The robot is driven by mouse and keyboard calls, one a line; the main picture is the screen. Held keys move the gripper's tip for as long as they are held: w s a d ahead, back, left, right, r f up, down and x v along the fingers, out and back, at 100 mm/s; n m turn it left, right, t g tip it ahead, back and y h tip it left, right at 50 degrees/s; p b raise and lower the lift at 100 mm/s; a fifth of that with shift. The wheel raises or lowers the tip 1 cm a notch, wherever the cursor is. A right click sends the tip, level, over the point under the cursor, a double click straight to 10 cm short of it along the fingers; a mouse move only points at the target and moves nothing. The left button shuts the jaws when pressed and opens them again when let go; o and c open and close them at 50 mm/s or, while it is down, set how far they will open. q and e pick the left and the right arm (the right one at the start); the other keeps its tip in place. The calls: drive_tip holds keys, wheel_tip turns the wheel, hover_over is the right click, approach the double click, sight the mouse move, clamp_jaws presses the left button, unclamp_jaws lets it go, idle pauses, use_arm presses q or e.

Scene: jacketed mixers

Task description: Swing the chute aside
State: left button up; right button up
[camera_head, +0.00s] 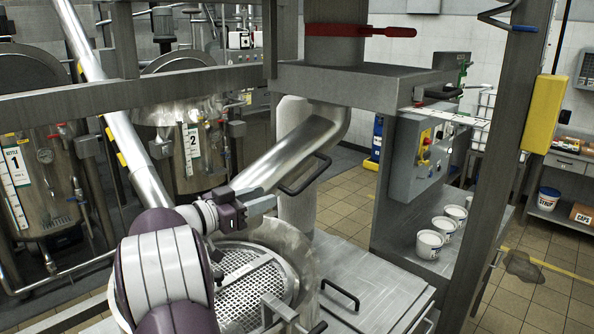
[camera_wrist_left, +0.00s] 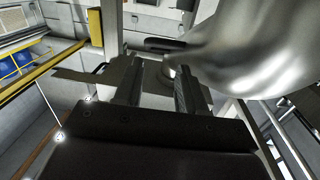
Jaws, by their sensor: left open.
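The chute (camera_head: 290,145) is a shiny metal tube that slopes down and left from under the grey overhead housing. Its lower end is over the round mesh screen (camera_head: 245,280). A black bar handle (camera_head: 305,178) sticks out from the chute's right side. My left gripper (camera_head: 268,203) is open just below the chute, left of the handle and apart from it. In the left wrist view, both fingers (camera_wrist_left: 157,80) are spread and empty. The chute (camera_wrist_left: 255,45) fills the upper right there, close to the fingers. My right gripper is not in view.
A steel table (camera_head: 375,290) with a black handle lies right of the screen. A steel post (camera_head: 505,150) with a yellow box stands at the right. A control box (camera_head: 425,150) and white tubs (camera_head: 430,244) are behind it. Steel tanks (camera_head: 40,165) stand at the left.

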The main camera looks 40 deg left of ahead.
use_arm(q)
drive_tip(key=p, duration=0.4)
approach(306, 181)
drive_tip(key=w+d+r, duration=0.2)
drive_tip(key=w, duration=0.3)
drive_tip(key=w+f+p, duration=0.1)
drive_tip(key=w, duration=0.1)
drive_tip(key=w+f+p, duration=0.1)
drive_tip(key=w, duration=0.1)
drive_tip(key=shift+w+a, duration=0.1)
drive_tip(key=shift+a, duration=0.25)
drive_tip(key=shift+w, duration=0.35)
drive_tip(key=shift+d+r, duration=0.1)
drive_tip(key=shift+d, duration=0.45)
drive_tip(key=shift+c, duration=0.3)
drive_tip(key=shift+w+a, duration=0.2)
drive_tip(key=c, duration=0.5)
clamp_jaws()
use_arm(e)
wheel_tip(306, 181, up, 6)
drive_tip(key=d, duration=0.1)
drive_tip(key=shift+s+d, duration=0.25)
